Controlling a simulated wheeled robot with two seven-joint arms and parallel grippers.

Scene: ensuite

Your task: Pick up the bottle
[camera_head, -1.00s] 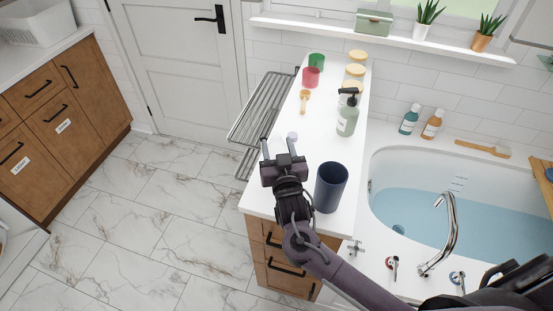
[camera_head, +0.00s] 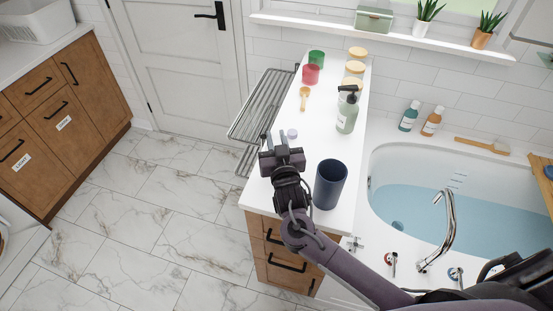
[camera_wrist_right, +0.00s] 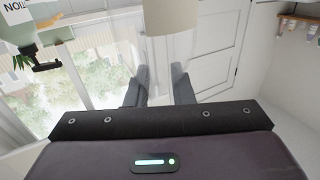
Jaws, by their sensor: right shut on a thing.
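My right gripper (camera_head: 278,141) is over the left edge of the white counter, shut on a small pale bottle (camera_head: 292,133). In the head view only the bottle's light top shows; the gripper hides the rest. In the right wrist view, a pale cylindrical part of the bottle (camera_wrist_right: 171,16) shows at the top, beyond the two grey fingers (camera_wrist_right: 158,86). Whether it touches the counter cannot be told. A green pump bottle (camera_head: 347,114) stands farther back on the counter; its label shows in the wrist view (camera_wrist_right: 22,14). My left gripper is not in view.
A dark blue cup (camera_head: 330,186) stands just right of my right gripper. A wooden scoop (camera_head: 304,98), red cup (camera_head: 310,75), green cup (camera_head: 316,58) and yellow-lidded jars (camera_head: 355,68) stand farther back. A wire rack (camera_head: 262,105) is at the left; a filled bathtub (camera_head: 425,212) is at the right.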

